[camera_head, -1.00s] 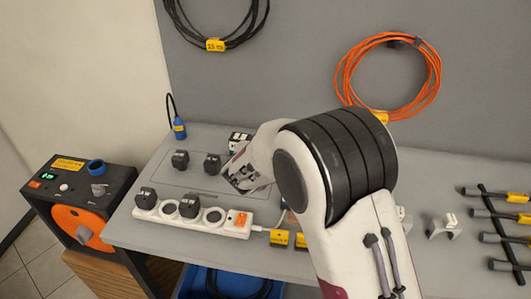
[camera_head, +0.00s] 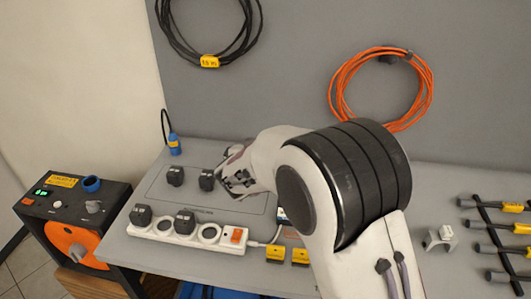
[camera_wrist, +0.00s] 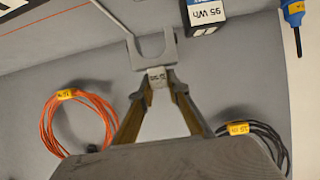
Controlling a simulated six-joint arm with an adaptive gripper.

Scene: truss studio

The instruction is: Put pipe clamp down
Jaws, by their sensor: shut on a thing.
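A light grey U-shaped pipe clamp (camera_wrist: 151,48) is between the fingertips of my gripper (camera_wrist: 158,82) in the wrist view. The gripper is shut on the clamp's small marked tab, and the open side of the U points away from the fingers. In the head view my gripper (camera_head: 240,182) is over the back part of the grey table, just right of two black plugs. The held clamp is not clearly seen there. Whether it touches the table cannot be told. Another light clamp (camera_head: 441,238) stands on the table to the right of my arm.
A white power strip (camera_head: 187,232) with black plugs lies at the table's front left. A battery box (camera_wrist: 205,14) is close to the held clamp. Cable coils hang on the wall.

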